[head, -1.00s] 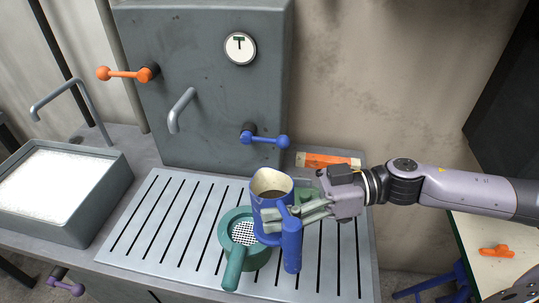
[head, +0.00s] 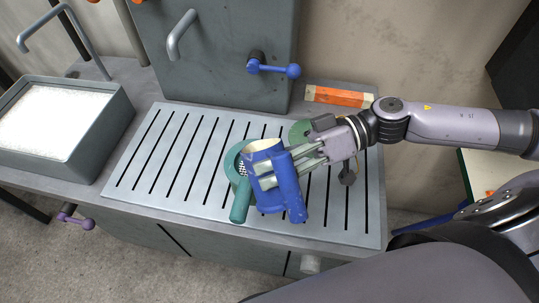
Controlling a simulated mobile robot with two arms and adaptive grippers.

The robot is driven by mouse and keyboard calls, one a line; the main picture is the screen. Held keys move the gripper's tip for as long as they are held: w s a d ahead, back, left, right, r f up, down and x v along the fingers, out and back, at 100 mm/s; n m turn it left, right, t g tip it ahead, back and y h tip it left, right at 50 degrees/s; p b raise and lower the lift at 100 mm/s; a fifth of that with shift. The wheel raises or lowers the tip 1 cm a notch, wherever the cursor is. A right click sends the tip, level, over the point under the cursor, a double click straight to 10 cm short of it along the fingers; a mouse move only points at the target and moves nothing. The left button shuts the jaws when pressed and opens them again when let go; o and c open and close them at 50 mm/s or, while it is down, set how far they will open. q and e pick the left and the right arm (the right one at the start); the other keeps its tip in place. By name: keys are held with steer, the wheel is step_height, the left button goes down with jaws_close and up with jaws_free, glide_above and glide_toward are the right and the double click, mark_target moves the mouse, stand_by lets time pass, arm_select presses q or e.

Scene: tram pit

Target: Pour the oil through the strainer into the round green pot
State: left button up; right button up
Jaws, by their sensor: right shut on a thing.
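A blue jug (head: 270,196) is in my right gripper (head: 268,175), which is shut on it above the slotted drain plate. The jug tilts left, its pale-lined mouth over the teal strainer (head: 240,206). The jug hides much of the strainer; its mesh and its handle, toward the front, still show. No oil stream can be made out. A teal round rim shows around the mesh, but I cannot tell whether a separate pot stands beneath. A green object (head: 299,132) sits behind my right gripper, mostly covered, its shape unclear. My left gripper is out of view.
The slotted plate (head: 165,165) is bare on its left. A grey basin of white foam (head: 50,118) stands at left. Behind are a grey cabinet (head: 215,60) with a spout and blue lever (head: 273,68), and an orange-and-cream box (head: 340,96).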

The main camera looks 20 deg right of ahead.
steer(key=shift+r, duration=0.15)
steer(key=shift+p, duration=0.3)
steer(key=shift+f, duration=0.25)
steer(key=shift+w+r+m+g+p, duration=0.1)
steer(key=shift+r+m+g+p, duration=0.5)
steer(key=shift+p, duration=3)
stand_by(3.7)
